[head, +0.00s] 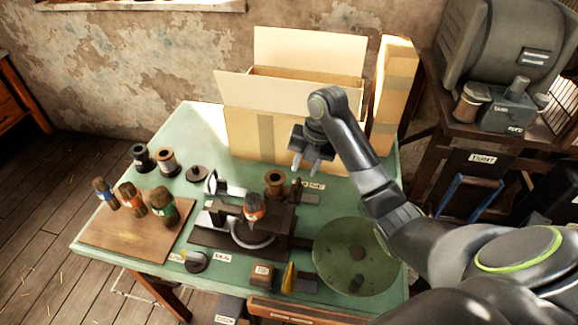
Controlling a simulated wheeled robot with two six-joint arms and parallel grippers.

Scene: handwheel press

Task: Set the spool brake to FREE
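A brown spool (275,183) stands behind the dark press (245,232) on the green table. Just right of the spool is a small dark upright part (296,189), which looks like the spool brake lever. Pale labels (314,186) lie beside it, too small to read, so I cannot tell its setting. My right gripper (307,169) points down just above and behind this part, apart from it. Its two fingers are spread, with nothing between them. My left gripper is not in view.
An open cardboard box (295,135) stands close behind my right gripper. A round green dish (354,258) is at the right. Several painted figures stand on a wooden board (125,238) at the left. Loose spools (166,162) stand at the back left.

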